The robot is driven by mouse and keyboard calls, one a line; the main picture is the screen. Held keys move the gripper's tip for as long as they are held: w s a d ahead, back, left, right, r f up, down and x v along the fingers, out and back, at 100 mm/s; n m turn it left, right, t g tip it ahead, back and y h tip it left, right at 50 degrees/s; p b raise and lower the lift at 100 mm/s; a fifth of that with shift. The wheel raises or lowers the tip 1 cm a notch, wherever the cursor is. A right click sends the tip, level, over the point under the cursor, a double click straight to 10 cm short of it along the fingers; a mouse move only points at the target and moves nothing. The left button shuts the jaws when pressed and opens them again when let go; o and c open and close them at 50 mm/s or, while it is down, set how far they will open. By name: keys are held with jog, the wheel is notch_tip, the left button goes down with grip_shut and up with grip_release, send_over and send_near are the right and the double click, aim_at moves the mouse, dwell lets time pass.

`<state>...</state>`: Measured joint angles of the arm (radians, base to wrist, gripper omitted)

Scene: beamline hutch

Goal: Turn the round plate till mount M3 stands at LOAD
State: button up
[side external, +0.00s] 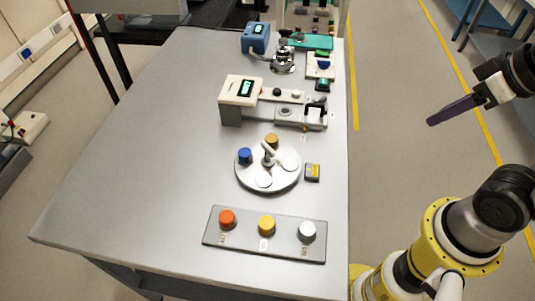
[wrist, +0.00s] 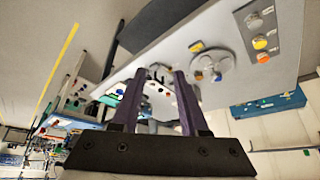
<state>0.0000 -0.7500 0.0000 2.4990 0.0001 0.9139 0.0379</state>
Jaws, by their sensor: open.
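Mount numbers on the plate are not legible. A small dark and yellow block (side external: 312,172) stands just right of the plate; no LOAD wording is readable. My gripper (side external: 432,122) is off the table's right side, open, empty and apart from the plate. The plate also shows in the wrist view (wrist: 212,57), beyond the purple fingers (wrist: 155,75).
A grey rack (side external: 285,247) with orange, yellow and white capped pieces lies in front of the plate. A white instrument (side external: 240,90) with a green display and arm stands behind it. A blue box (side external: 255,37) is farther back. The table's left side is bare.

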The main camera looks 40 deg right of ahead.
jog(key=w+a+r+m+g, duration=0.15)
jog(key=w+a+r, duration=0.25)
jog(key=w+r, duration=0.55)
jog(key=n+g, duration=0.2)
jog(key=g, duration=0.2)
send_over(268, 147)
notch_tip(268, 147, down, 14)
jog(key=r, duration=0.1)
notch_tip(268, 147, down, 14)
grip_shut()
